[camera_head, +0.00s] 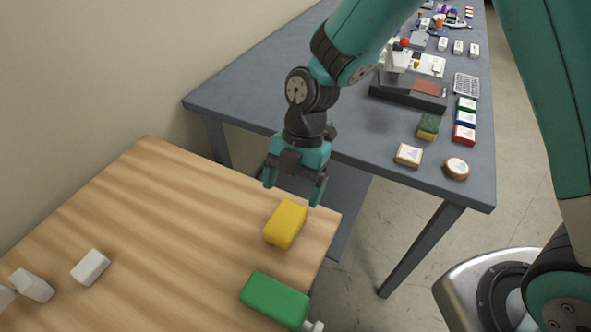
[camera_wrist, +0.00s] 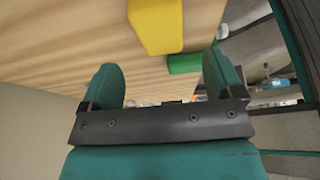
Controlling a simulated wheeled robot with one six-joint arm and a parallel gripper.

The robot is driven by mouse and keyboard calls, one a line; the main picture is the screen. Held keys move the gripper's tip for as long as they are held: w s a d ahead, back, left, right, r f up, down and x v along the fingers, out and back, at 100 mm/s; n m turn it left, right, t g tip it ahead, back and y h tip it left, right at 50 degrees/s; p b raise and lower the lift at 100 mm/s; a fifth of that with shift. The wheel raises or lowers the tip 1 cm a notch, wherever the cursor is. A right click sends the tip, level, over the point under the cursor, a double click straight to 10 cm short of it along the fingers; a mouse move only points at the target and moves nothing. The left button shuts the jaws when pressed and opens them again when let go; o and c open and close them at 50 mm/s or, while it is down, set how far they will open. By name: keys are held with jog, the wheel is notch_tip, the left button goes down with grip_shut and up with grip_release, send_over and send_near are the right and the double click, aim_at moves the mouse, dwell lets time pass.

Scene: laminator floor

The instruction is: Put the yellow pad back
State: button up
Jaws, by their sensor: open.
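A yellow block (camera_head: 285,224), which looks like the yellow pad, lies on the wooden table (camera_head: 180,215) near its right edge. It also shows at the top of the wrist view (camera_wrist: 155,25). My gripper (camera_head: 292,192) is above the table's back right part, just behind and above the yellow block. Its fingers are apart with nothing between them, and they do not appear to touch the block. In the wrist view the gripper (camera_wrist: 160,75) has both fingers below the block in the picture.
A green block (camera_head: 275,300) lies in front of the yellow one and also shows in the wrist view (camera_wrist: 184,63). White blocks (camera_head: 91,267) lie at the left. The grey table (camera_head: 250,95) behind holds a green-yellow sponge (camera_head: 428,126), a red box (camera_head: 464,135) and a dark device (camera_head: 408,92).

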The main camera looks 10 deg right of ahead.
jog(key=s+d+r+m+t, duration=0.1)
jog(key=s+d+r+m, duration=0.1)
jog(key=r+m, duration=0.35)
jog(key=s+d+r+m+t, duration=0.1)
jog(key=s+d+r+m, duration=0.15)
jog(key=r, duration=0.55)
jog(key=s+d+r+m, duration=0.1)
jog(key=s+r+m, duration=0.1)
jog(key=s+m, duration=0.2)
jog(key=s+d+r+m+t+y, duration=0.1)
jog(key=s+d+r+m, duration=0.1)
jog(key=m, duration=0.7)
jog(key=shift+s+d+r+t, duration=0.25)
jog(key=shift+s+r, duration=0.2)
jog(key=shift+s, duration=0.75)
